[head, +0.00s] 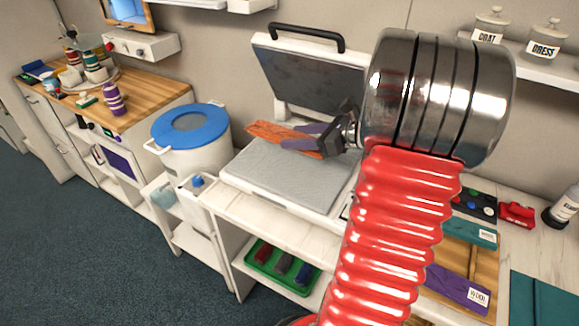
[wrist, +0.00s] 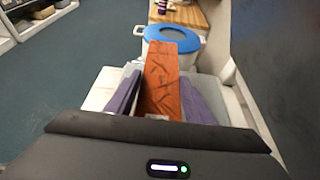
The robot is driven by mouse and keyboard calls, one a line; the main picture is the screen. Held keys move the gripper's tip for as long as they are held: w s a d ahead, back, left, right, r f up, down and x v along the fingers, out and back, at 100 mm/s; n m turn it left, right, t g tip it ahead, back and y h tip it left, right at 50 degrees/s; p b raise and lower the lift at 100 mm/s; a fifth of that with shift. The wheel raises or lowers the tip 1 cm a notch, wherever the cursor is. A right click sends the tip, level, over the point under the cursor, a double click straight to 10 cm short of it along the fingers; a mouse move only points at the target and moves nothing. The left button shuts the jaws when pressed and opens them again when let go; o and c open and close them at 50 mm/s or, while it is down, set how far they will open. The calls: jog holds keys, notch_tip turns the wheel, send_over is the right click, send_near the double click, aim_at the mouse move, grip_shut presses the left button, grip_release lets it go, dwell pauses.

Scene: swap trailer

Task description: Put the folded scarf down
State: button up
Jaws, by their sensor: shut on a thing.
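The folded scarf, an orange-brown patterned strip (head: 272,133), is held above the grey pad of an open press (head: 270,172). My gripper (head: 306,137) is shut on it, with one purple finger along each side. In the wrist view the scarf (wrist: 162,78) sticks out forward between the fingers, towards the blue-lidded tub. Its near end is partly hidden by my gripper. The pad below looks bare; I cannot tell how high the scarf is above it.
The press's raised lid (head: 312,75) stands behind the scarf. A white tub with a blue lid (head: 190,119) is to the left, beside a wooden-topped counter (head: 140,93). A green tray (head: 262,262) is on the shelf below. Folded purple cloth (head: 452,284) and teal cloth (head: 470,234) lie at right.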

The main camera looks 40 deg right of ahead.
send_over(298, 170)
jog(key=shift+f, duration=3.15)
jog(key=shift+f, duration=1.85)
jog(key=shift+f, duration=0.25)
